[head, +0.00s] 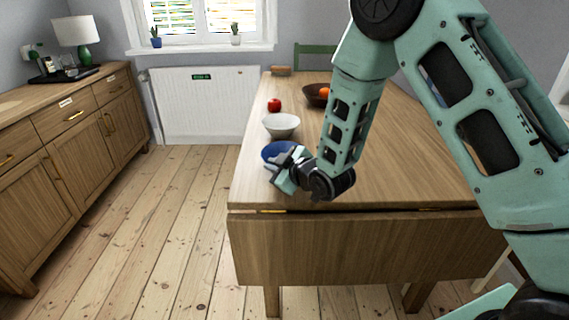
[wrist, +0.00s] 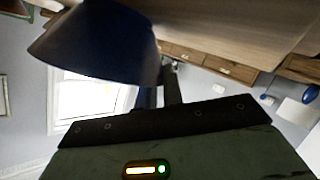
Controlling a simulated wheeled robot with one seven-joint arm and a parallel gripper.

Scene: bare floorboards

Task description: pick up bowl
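A blue bowl (head: 271,152) is on or just above the near left part of the wooden table, and my gripper partly hides it. In the wrist view the dark blue bowl (wrist: 95,45) is large and close, at the upper left. My gripper (head: 286,168) is at the bowl's near right side. In the wrist view its two fingers (wrist: 160,92) are at the bowl's rim, with a narrow gap showing between them. The bowl hides part of the left finger. I cannot tell whether they are closed on the rim. A white bowl (head: 281,126) stands just behind.
The table (head: 400,165) also holds a red apple (head: 274,105) and a brown bowl (head: 313,96) with orange fruit, farther back. The table's right side is clear. A wooden sideboard (head: 75,135) with a lamp stands left, beyond open floor.

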